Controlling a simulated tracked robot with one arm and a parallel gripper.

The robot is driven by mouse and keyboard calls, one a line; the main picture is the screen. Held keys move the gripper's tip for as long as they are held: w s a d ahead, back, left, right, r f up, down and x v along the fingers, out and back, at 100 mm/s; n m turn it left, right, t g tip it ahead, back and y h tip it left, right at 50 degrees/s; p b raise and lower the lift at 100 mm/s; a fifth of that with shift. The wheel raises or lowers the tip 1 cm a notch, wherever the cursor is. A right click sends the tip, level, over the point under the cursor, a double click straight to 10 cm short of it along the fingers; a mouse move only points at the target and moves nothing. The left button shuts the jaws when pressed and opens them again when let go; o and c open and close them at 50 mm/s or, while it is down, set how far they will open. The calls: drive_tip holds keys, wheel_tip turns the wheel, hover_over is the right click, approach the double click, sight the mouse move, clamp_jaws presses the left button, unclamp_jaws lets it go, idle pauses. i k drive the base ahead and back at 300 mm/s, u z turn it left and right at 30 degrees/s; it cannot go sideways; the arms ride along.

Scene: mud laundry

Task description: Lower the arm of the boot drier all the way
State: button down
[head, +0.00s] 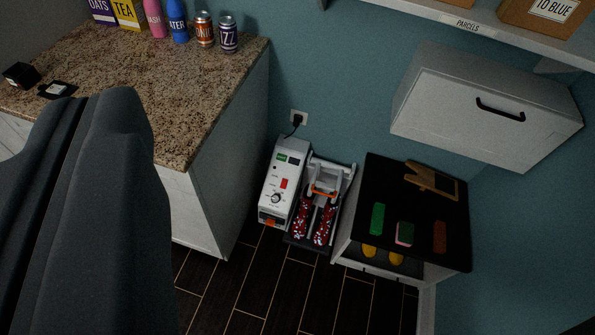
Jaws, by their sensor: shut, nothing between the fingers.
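The boot drier (275,208) stands on the floor between the counter and a low cabinet. It has a white control box with a small green display, a red switch and a dial. To the right of the box is the drier's pale grey arm (341,178), with an orange bar (324,193) across it. The arm appears raised at the back, but its exact angle is hard to tell. Two red-and-white patterned items (325,225) lie below the bar. My gripper (88,103) looms large and dark grey at the left, shut and empty, well apart from the drier.
A granite counter (170,95) with cans, bottles and boxes is at the left. A black-topped cabinet (390,180) with brushes and a wooden piece stands right of the drier. A white wall cabinet (450,95) hangs above. Dark floor (260,280) in front is clear.

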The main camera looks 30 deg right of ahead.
sight(319, 162)
drive_tip(key=z, duration=0.1)
drive_tip(key=i, duration=1.2)
drive_tip(key=z, duration=0.55)
